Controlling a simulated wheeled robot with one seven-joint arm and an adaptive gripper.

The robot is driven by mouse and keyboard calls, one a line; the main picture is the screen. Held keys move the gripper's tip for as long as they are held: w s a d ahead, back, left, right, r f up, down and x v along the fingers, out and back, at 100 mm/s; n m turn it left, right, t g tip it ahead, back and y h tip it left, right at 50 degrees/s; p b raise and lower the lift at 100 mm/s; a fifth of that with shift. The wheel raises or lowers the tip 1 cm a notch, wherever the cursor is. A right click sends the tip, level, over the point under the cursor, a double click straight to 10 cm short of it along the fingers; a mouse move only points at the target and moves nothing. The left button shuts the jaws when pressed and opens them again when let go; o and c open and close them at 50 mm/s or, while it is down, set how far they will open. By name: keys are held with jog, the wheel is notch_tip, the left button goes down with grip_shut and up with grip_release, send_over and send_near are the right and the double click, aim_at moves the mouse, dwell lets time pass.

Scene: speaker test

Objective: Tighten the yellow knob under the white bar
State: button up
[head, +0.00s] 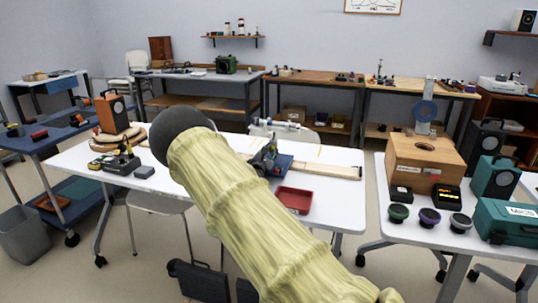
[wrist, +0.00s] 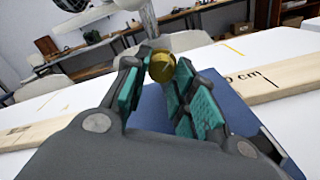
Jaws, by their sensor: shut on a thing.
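The yellow knob (wrist: 161,67) is a small brass-coloured ball in the wrist view. My gripper (wrist: 162,76) has its teal-padded fingers on either side of it, shut on it at the tips. A pale upright rod (wrist: 149,17) rises just behind the knob. In the head view a white horizontal bar (head: 275,124) shows above a dark stand on a blue base (head: 284,164). The knob cannot be made out there, and my sleeved arm covers part of the stand's surroundings.
A wooden rule (wrist: 285,78) marked in cm lies across the white table (head: 335,203). A red tray (head: 294,200) sits in front of the blue base. At the right, a second table holds a wooden box (head: 426,163) and several speaker drivers. Bare tabletop lies right of the tray.

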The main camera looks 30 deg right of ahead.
jog(key=m, duration=0.6)
jog(key=shift+m, duration=0.3)
jog(key=m, duration=0.5)
jog(key=shift+r+b, duration=0.1)
jog(key=shift+b, duration=0.25)
jog(key=shift+m, duration=0.4)
jog(key=o, duration=1)
jog(key=shift+o, duration=0.2)
jog(key=shift+a, duration=0.15)
jog(key=v, duration=1.1)
jog(key=shift+s+a, duration=0.3)
